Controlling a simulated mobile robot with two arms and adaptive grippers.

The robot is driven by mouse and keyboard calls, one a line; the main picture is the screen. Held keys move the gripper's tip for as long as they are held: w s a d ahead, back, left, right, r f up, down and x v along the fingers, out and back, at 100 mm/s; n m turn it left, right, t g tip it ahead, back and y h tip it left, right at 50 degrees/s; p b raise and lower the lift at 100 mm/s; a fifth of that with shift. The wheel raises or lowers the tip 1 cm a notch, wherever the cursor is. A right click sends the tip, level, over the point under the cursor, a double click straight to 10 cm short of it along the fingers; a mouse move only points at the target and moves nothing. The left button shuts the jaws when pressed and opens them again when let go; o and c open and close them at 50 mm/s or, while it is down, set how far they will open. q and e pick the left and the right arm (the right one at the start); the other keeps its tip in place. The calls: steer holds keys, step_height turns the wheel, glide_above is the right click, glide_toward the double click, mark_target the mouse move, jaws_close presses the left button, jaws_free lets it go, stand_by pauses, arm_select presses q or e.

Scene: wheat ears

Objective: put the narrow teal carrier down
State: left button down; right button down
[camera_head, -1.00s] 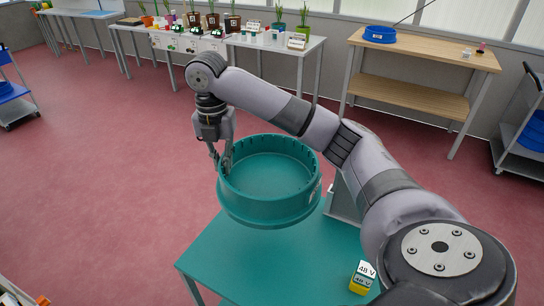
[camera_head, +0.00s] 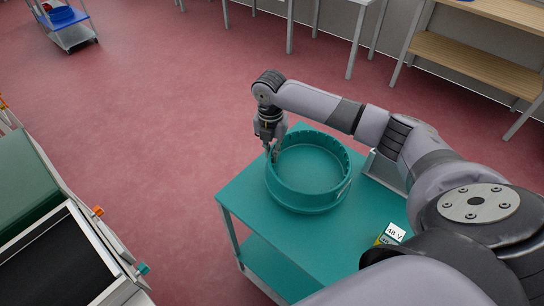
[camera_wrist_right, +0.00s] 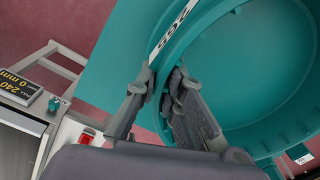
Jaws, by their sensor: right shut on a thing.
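The teal carrier (camera_head: 304,200) is a round, open, shallow tub with a notched rim. It is over the teal tabletop (camera_head: 285,250); whether its base touches the top I cannot tell. My right gripper (camera_head: 273,153) is shut on the tub's wall at its left side. In the right wrist view, the gripper fingers (camera_wrist_right: 165,76) straddle the carrier wall (camera_wrist_right: 225,15), near a white number label. The tub looks empty and roughly level. My left gripper is not in view.
A yellow block marked 48 V (camera_head: 391,235) stands at the tabletop's right. A machine with a dark belt (camera_head: 60,265) stands at lower left. A wooden shelf table (camera_head: 470,65) stands at back right. Red floor is clear between.

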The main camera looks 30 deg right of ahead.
steer(key=shift+f, duration=1.65)
steer(key=c, duration=1.7)
jaws_free()
steer(key=shift+f, duration=0.1)
step_height(320, 180, up, 12)
steer(key=shift+w+a+r+b, duration=0.1)
steer(key=shift+a+r+b, duration=0.05)
steer(key=shift+b, duration=0.75)
